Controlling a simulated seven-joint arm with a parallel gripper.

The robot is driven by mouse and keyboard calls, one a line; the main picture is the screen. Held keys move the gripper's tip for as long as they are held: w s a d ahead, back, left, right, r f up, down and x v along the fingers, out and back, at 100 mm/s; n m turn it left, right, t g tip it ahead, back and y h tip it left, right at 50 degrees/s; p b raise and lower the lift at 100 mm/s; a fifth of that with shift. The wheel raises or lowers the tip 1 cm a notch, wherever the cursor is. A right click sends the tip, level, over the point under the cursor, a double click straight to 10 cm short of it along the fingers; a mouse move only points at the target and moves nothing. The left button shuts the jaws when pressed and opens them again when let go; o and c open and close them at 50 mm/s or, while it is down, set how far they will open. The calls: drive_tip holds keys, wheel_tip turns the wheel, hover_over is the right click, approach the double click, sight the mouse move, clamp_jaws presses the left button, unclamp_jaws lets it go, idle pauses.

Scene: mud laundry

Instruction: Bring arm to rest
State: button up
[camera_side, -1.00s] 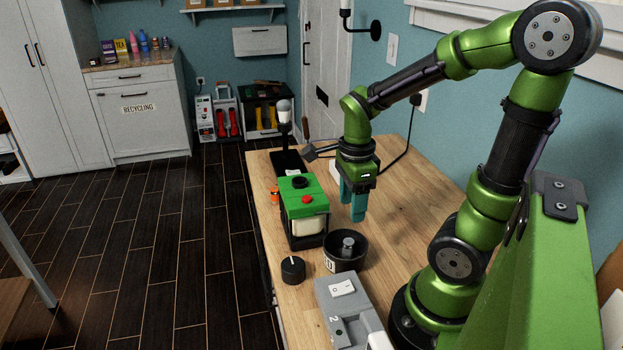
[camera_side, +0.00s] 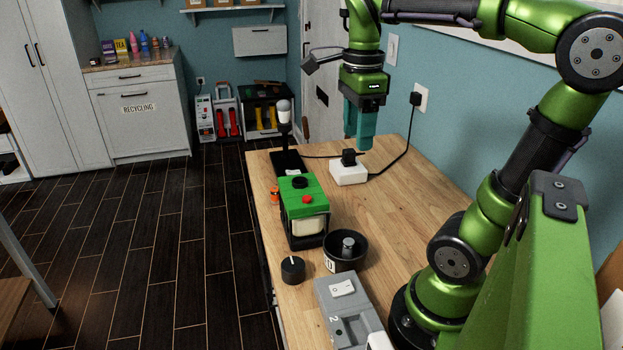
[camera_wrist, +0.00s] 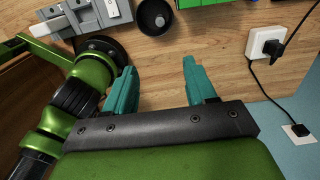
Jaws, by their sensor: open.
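My gripper (camera_side: 357,135) has teal fingers and hangs pointing down, high above the far part of the wooden worktop (camera_side: 390,200). In the wrist view my gripper (camera_wrist: 160,88) has its two fingers spread apart, with nothing between them but the worktop below. In the side view it appears just above the white power socket block (camera_side: 349,170), which also shows at the right of the wrist view (camera_wrist: 266,44). My gripper touches nothing.
On the worktop stand a green-topped machine (camera_side: 303,210), a black bowl (camera_side: 346,251) with a grey piece inside, a black knob (camera_side: 292,269), a grey switch box (camera_side: 346,308) and a lamp (camera_side: 285,130). A black cord (camera_side: 397,155) runs to the wall outlet. The worktop's right middle is clear.

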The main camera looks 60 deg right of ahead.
drive_tip(key=a+f+n+t+y, duration=0.1)
drive_tip(key=a+f+n+t, duration=0.1)
drive_tip(key=a+n, duration=0.4)
drive_tip(key=w+a+f+n+t+y, duration=0.1)
drive_tip(key=a+f+n+t, duration=0.2)
drive_tip(key=n, duration=1.4)
drive_tip(key=a+t, duration=0.2)
drive_tip(key=a, duration=0.1)
drive_tip(key=shift+w+a, duration=0.2)
drive_tip(key=shift+w, duration=0.05)
drive_tip(key=shift+f, duration=0.1)
